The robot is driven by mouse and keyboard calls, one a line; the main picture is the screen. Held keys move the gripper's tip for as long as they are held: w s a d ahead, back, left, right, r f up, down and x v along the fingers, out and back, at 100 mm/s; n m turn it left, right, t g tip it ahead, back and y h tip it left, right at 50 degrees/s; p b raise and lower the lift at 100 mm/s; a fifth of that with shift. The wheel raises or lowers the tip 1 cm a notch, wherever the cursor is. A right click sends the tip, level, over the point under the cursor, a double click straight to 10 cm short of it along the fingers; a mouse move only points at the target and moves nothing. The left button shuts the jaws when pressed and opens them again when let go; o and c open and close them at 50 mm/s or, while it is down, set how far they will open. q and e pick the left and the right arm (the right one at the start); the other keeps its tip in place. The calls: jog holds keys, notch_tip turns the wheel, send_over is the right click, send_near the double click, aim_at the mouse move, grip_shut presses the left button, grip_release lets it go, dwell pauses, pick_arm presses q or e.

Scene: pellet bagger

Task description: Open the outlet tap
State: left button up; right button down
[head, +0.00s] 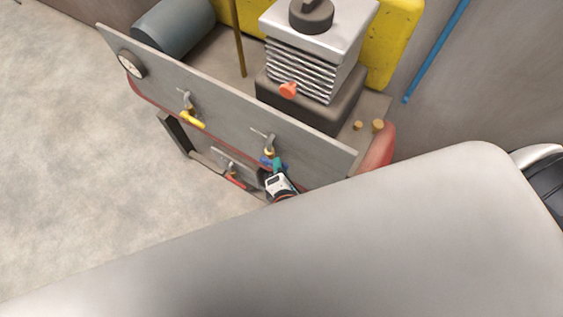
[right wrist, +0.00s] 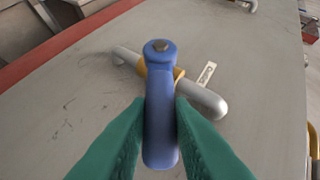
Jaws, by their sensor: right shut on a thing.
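My right gripper (head: 277,167) has green fingers and is shut on the blue tap lever (head: 266,161) at the grey panel. In the right wrist view the blue lever (right wrist: 160,120) stands between the fingertips, one on each side. Its bolted end is at the top, over a brass body (right wrist: 152,70) on a silver pipe (right wrist: 205,100). The lever lies across the pipe at a steep angle. A yellow-handled tap (head: 192,119) is to the left on the panel and a red-handled tap (head: 235,182) is lower. My left gripper is not in view.
The grey panel (head: 225,115) carries a round gauge (head: 131,64) at its left end. Behind it stand a finned machine block (head: 300,75) with an orange knob (head: 288,90) and a grey cylinder (head: 173,28). The floor at the left is clear.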

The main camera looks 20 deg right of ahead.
dwell(0.5)
jog(key=c, duration=1.3)
grip_release()
jog(key=v, duration=0.6)
jog(key=b+v, duration=0.1)
jog(key=v, duration=0.5)
jog(key=shift+a+r+b, duration=0.15)
jog(key=shift+r+b, duration=0.1)
jog(key=shift+b, duration=0.05)
jog(key=shift+w, duration=0.1)
